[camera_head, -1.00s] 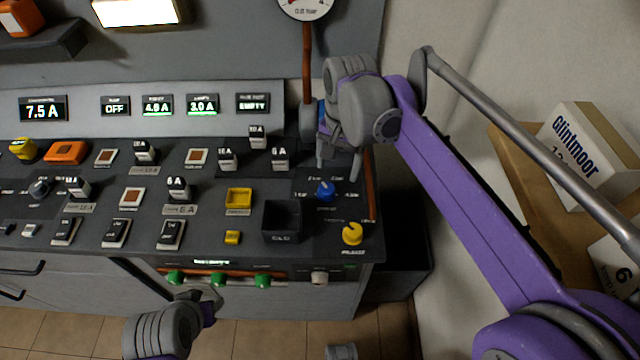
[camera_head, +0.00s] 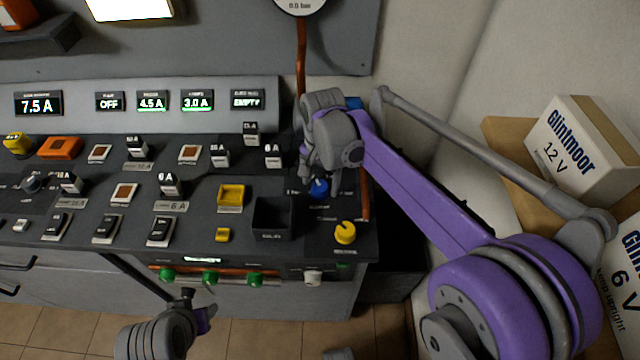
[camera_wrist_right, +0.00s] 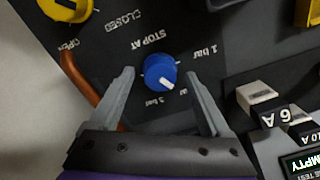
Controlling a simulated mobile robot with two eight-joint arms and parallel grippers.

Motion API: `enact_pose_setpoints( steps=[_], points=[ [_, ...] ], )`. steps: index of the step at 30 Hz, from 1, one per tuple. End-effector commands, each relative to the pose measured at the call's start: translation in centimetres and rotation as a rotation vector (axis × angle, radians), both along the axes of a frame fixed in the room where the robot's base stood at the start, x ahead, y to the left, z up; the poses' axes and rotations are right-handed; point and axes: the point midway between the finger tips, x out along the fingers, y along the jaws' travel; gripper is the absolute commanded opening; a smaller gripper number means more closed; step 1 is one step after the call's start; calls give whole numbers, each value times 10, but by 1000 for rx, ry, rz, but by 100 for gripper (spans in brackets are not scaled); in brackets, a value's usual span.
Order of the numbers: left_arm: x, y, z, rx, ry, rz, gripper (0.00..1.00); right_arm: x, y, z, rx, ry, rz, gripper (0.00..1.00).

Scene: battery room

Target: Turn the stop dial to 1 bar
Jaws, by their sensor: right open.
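The blue stop dial (camera_head: 318,187) sits at the right end of the sloping console, beside the copper pipe. In the right wrist view, the dial (camera_wrist_right: 158,72) has a white pointer aimed to the lower right, between the "1 bar" and "3 bar" marks, near a label partly hidden by a finger. "1 bar" is at its upper right. My right gripper (camera_wrist_right: 160,75) is open, one finger each side of the dial, with gaps visible. In the head view my right gripper (camera_head: 308,178) partly covers the dial's surroundings. My left gripper (camera_head: 200,310) is low in front of the console, its fingers unclear.
A yellow knob (camera_head: 345,232) marked open and closed is close to the dial. A black bin (camera_head: 273,218) and several switches lie to the left. A gauge (camera_head: 300,5) above is cut off. Glintmoor boxes (camera_head: 585,150) stand at the right.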

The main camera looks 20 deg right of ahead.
Motion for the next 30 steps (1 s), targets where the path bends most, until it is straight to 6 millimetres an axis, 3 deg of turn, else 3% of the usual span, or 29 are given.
enact_pose_setpoints(
  steps=[4,12,26,30],
  points=[
    [0,0,-1,0,0,0,50,0,0,-10,0,0,0,81],
    [0,0,-1,0,0,0,50,0,0,-11,0,0,0,81],
    [0,0,-1,0,0,0,50,0,0,-10,0,0,0,0],
    [0,0,-1,0,0,0,50,0,0,-10,0,0,3,0]
  ],
)
